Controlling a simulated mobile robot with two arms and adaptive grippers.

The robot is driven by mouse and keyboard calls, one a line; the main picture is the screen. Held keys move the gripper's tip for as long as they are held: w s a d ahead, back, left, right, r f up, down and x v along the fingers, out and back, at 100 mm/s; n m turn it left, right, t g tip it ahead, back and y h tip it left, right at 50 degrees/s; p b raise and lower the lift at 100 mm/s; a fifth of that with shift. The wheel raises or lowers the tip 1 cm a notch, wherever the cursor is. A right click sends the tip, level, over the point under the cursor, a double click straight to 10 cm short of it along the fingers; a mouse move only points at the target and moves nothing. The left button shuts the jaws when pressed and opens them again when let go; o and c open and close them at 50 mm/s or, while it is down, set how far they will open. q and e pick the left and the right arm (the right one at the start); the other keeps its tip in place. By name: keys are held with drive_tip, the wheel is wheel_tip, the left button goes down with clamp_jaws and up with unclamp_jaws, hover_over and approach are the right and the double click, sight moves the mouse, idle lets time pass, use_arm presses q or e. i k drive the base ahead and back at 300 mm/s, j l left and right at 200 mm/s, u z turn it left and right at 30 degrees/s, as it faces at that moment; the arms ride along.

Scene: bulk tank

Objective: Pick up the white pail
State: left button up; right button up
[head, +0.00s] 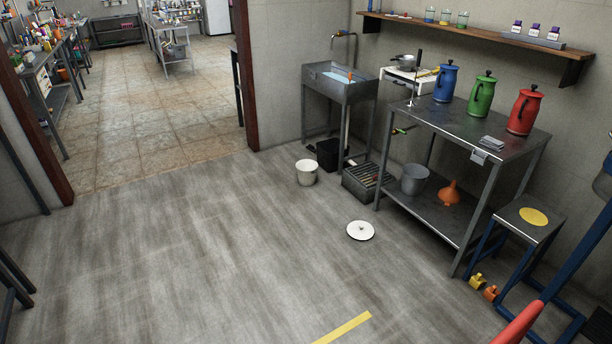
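The white pail (307,174) stands upright on the grey floor, left of the black bin (328,154) and in front of the sink stand. It is open at the top, and I cannot see anything in it. A round white lid (360,230) with a small knob lies flat on the floor, nearer to me and to the right of the pail. Neither of my grippers is in view.
A metal sink (340,82) stands behind the pail. A steel table (477,125) at the right holds blue, green and red cans, with a grey bucket (414,179) and an orange funnel (449,193) on its lower shelf. A stool (527,222) stands nearer. The middle floor is clear.

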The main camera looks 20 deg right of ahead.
sight(307, 174)
drive_tip(key=i+j+u, duration=0.1)
drive_tip(key=i+j, duration=0.2)
drive_tip(key=i, duration=0.2)
drive_tip(key=i+j, duration=0.3)
drive_tip(key=i, duration=0.2)
drive_tip(key=i+j+u, duration=0.15)
drive_tip(key=i+j, duration=0.15)
drive_tip(key=i, duration=0.2)
drive_tip(key=i+j, duration=0.2)
drive_tip(key=i, duration=0.3)
drive_tip(key=i+l+z, duration=0.2)
drive_tip(key=i, duration=0.25)
drive_tip(key=i+j+z, duration=0.1)
drive_tip(key=i+z, duration=0.15)
drive_tip(key=i, duration=0.25)
drive_tip(key=i+j+z, duration=0.2)
drive_tip(key=i, duration=0.25)
drive_tip(key=i+j+z, duration=0.1)
drive_tip(key=i+z, duration=0.15)
drive_tip(key=i, duration=0.25)
drive_tip(key=i+j+z, duration=0.2)
drive_tip(key=i, duration=0.25)
